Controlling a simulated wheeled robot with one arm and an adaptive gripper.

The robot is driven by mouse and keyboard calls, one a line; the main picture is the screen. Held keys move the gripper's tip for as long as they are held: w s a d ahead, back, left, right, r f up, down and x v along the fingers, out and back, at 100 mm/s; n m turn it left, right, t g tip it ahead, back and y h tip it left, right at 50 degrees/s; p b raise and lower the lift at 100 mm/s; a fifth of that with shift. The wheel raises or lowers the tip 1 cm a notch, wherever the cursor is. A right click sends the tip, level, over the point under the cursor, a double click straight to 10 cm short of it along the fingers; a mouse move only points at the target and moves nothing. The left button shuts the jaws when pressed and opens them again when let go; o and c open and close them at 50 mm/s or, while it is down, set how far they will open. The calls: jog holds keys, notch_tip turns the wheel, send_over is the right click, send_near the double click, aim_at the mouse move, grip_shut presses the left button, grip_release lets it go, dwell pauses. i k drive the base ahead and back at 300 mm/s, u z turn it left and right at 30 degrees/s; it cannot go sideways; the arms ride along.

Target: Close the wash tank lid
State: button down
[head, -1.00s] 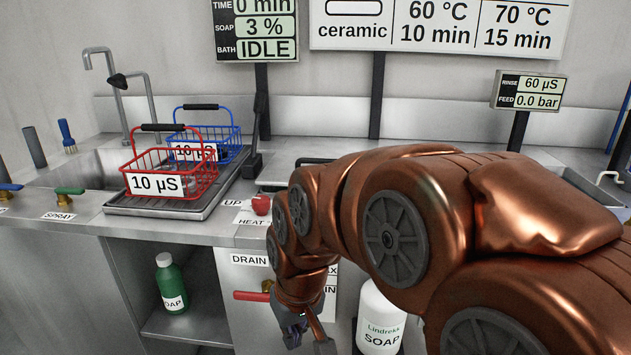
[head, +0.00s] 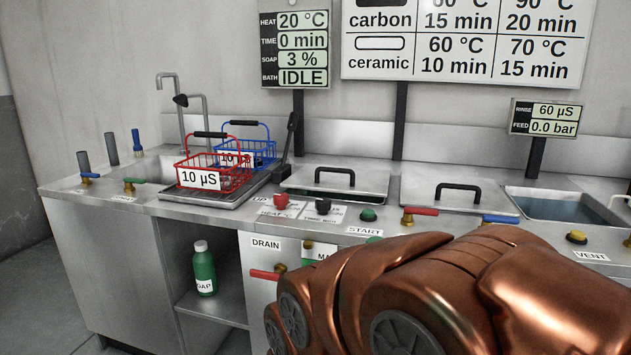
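Two steel lids with black bar handles lie in the counter. The left lid (head: 366,182) is behind the heat and time knobs and the START button, under the bath display. The right lid (head: 425,192) looks flat. No label in view names either one as the wash tank lid. My arm crosses the lower right, in front of the counter and apart from both lids. My gripper is out of the picture.
A red basket (head: 218,184) and a blue basket (head: 262,148) stand on a drain tray (head: 228,201) at left. An open tank with water (head: 558,209) is at right. Valve handles and knobs line the counter's front edge. A green soap bottle (head: 204,270) stands on the shelf below.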

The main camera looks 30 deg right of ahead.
aim_at(375, 183)
jog(key=i, duration=1.05)
jog(key=z, duration=0.35)
